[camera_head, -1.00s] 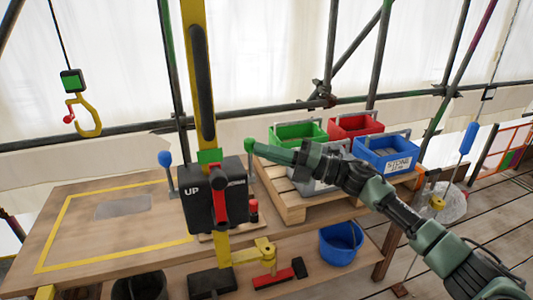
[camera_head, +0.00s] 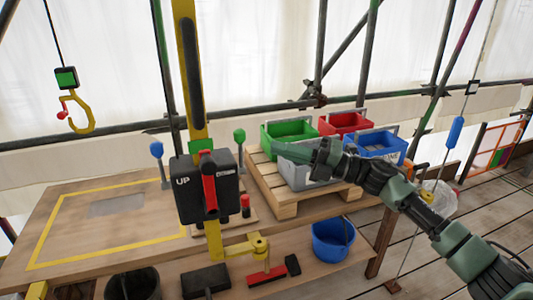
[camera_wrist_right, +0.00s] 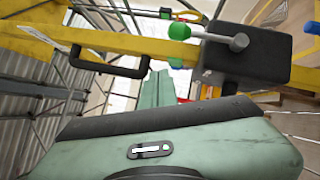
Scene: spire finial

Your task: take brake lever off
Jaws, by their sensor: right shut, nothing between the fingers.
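No part is labelled as the brake lever, so I cannot tell for certain which one it is. A grey lever with a green knob (camera_head: 239,136) stands upright just right of the black control box (camera_head: 188,190). The green knob also shows in the right wrist view (camera_wrist_right: 180,31), at the top. A red handle (camera_head: 209,187) is on the box front, and a blue-knobbed lever (camera_head: 157,150) stands left of it. My right gripper (camera_head: 280,146) is shut and empty, to the right of the green knob and apart from it. My left gripper is not in view.
A yellow post (camera_head: 187,60) rises behind the box. A wooden pallet (camera_head: 285,205) holds green (camera_head: 290,133), red (camera_head: 344,122), blue (camera_head: 380,143) and grey crates under my right arm. A yellow hook (camera_head: 82,115) hangs at left. The bench's left part is clear.

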